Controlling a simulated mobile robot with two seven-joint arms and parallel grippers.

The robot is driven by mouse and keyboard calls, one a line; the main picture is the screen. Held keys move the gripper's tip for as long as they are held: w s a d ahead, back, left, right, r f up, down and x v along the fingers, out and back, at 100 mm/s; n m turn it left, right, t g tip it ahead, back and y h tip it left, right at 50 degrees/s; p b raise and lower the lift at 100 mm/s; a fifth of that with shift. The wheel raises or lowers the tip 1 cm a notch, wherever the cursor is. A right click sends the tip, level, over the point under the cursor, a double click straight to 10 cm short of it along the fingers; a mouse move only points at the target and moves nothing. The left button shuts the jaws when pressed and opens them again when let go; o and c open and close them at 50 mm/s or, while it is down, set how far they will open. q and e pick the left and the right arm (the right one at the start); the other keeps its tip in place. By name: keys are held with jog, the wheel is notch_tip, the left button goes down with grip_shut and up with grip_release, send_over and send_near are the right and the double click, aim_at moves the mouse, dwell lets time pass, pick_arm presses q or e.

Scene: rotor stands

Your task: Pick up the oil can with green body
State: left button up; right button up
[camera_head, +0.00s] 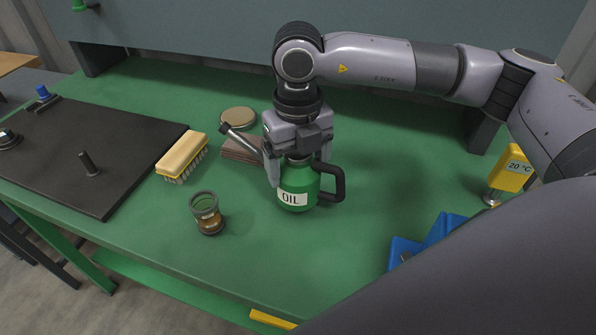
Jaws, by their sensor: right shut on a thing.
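The oil can (297,200) has a green body with a white OIL label, a black handle on its right and a spout slanting up to the left. It stands upright at the middle of the green workbench (265,270); whether its base touches the bench I cannot tell. My right gripper (298,172) points down over the can from above, its fingers on either side of the can's upper body, shut on it. The gripper hides the can's top. My left gripper is not in view.
A dark board (75,150) lies at left.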

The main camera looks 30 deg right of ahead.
notch_tip(320, 180, up, 18)
jog(key=shift+f, duration=0.15)
dwell(0.3)
jog(key=o, duration=0.7)
jog(key=c, duration=1.1)
jog(key=shift+o, duration=0.2)
notch_tip(320, 180, up, 4)
jog(key=p, duration=0.3)
jog(key=shift+f, duration=0.15)
